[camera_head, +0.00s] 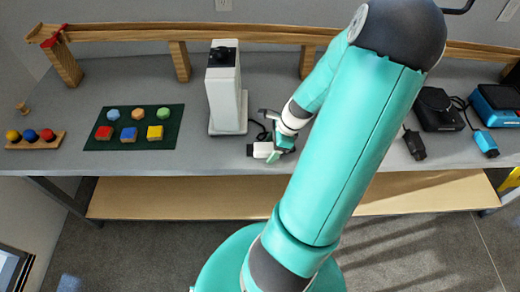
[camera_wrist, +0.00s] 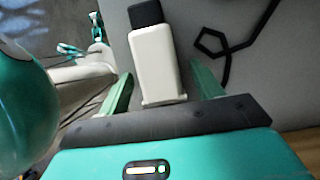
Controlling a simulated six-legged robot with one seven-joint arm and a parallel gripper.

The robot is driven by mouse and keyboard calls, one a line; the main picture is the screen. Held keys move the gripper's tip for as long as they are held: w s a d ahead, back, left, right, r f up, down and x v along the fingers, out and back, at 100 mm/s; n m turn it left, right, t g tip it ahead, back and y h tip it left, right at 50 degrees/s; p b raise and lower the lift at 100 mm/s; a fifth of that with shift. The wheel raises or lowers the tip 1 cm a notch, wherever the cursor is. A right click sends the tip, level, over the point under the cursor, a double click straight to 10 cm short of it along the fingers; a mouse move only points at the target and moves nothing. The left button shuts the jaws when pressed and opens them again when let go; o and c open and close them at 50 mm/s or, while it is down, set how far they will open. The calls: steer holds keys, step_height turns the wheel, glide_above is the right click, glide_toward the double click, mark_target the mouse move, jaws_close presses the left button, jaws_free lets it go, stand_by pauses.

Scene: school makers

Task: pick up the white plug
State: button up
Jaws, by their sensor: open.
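The white plug (camera_head: 264,151) lies on the grey table (camera_head: 200,158) near its front edge, just right of the white upright device. In the wrist view the white plug (camera_wrist: 157,62) has a black end and lies lengthwise, pointing away from me. My gripper (camera_wrist: 163,88) is open, with one green finger on each side of the plug's near end. Gaps show between the fingers and the plug. In the head view my gripper (camera_head: 279,146) is at the plug and partly covers it. I cannot tell the height of the fingers above the table.
A black cable (camera_wrist: 228,48) lies right of the plug. A white upright device (camera_head: 226,95) stands close on the left. A green mat (camera_head: 93,143) with coloured blocks is farther left. A black plug (camera_head: 415,145) and a blue plug (camera_head: 487,144) lie right. A wooden rail (camera_head: 130,35) runs behind.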

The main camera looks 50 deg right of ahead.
steer(key=c, duration=1.1)
steer(key=shift+r, duration=0.15)
steer(key=shift+r, duration=0.55)
steer(key=s+a+r, duration=0.1)
steer(key=s+r, duration=0.3)
steer(key=s+a+r, duration=0.2)
steer(key=s+r, duration=0.1)
steer(key=s, duration=0.2)
steer(key=s+a+r, duration=0.1)
steer(key=s+r, duration=0.3)
steer(key=shift+s+a+r, duration=0.15)
steer(key=shift+a+r, duration=0.05)
steer(key=shift+r, duration=0.1)
